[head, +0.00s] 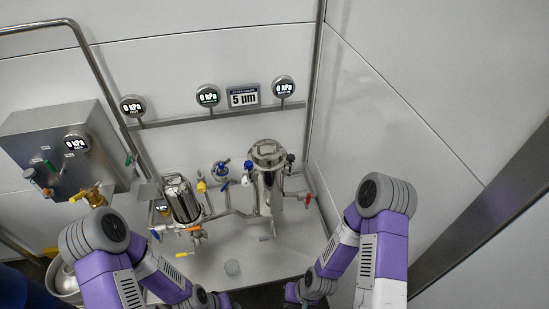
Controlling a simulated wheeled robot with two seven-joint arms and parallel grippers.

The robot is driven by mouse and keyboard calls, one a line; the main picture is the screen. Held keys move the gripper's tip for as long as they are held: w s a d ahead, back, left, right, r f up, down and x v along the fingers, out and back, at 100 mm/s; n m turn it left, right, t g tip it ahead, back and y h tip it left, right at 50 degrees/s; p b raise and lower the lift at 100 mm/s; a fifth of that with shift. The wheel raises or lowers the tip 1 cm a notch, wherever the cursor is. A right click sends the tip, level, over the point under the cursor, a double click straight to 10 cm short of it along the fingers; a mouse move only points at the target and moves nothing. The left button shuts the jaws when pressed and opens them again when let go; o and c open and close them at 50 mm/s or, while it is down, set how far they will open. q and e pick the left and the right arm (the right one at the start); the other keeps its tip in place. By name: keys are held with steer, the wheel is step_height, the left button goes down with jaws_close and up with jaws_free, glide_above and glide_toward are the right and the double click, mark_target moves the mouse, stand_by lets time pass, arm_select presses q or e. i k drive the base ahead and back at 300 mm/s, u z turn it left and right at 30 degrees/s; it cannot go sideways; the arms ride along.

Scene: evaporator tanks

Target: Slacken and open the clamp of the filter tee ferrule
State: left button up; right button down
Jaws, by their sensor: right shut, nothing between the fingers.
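A tall steel filter housing (267,192) stands right of centre against the back wall, with pipe and valves on both sides. A shorter steel vessel (182,203) stands to its left. I cannot tell which joint is the filter tee ferrule, and its clamp is too small to make out. My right gripper (291,293) is low at the bottom edge, in front of and apart from the housing, shut and empty. My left gripper (222,302) is at the bottom edge, partly cut off, apart from the equipment. I cannot tell whether it is open.
A grey control box (62,150) is at left. Round kPa gauges and a 5 µm sign (243,97) line the wall rail. A red-handled valve (308,199) sticks out at right.

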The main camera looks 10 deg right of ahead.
mark_target(224, 178)
steer(key=u, duration=0.05)
steer(key=i, duration=1.05)
steer(key=u, duration=0.4)
